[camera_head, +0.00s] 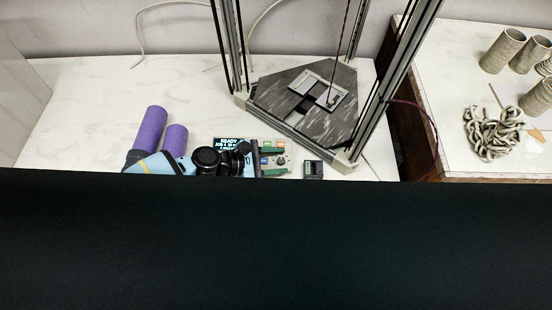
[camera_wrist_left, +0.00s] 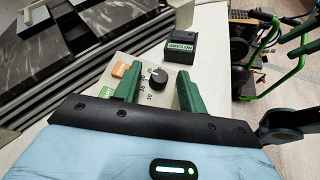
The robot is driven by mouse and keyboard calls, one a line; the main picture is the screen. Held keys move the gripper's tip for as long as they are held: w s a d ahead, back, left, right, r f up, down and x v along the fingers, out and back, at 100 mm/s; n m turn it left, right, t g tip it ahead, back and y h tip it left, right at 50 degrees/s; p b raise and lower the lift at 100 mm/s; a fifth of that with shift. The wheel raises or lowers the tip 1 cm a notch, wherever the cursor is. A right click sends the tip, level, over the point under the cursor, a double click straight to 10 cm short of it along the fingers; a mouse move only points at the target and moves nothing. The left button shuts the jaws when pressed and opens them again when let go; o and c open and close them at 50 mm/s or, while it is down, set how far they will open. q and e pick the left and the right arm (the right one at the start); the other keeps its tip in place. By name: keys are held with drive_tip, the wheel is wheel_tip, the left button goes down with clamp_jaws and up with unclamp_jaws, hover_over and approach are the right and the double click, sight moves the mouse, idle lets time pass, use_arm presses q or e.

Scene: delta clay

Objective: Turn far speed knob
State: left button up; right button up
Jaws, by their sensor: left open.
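A black speed knob (camera_wrist_left: 157,80) with a white pointer mark sits on a light control panel (camera_wrist_left: 140,66) with numbers around it. In the left wrist view it shows between the two green fingers of my left gripper (camera_wrist_left: 159,74). The gripper is open, one finger on each side of the knob, and I cannot tell whether either touches it. In the head view the left gripper (camera_head: 272,160) is over the same panel, and the knob (camera_head: 281,160) shows small beside the green fingers. The panel's near part is hidden by the gripper. My right gripper is not in view.
An orange button (camera_wrist_left: 120,70) sits beside the knob. A black card box (camera_wrist_left: 186,48) reading NO CARD stands just beyond the panel. A lit READY display (camera_head: 229,143) is left of it. The delta machine's metal frame (camera_head: 350,160) rises behind. Clay coils (camera_head: 492,132) lie on the right table.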

use_arm(q)
clamp_jaws()
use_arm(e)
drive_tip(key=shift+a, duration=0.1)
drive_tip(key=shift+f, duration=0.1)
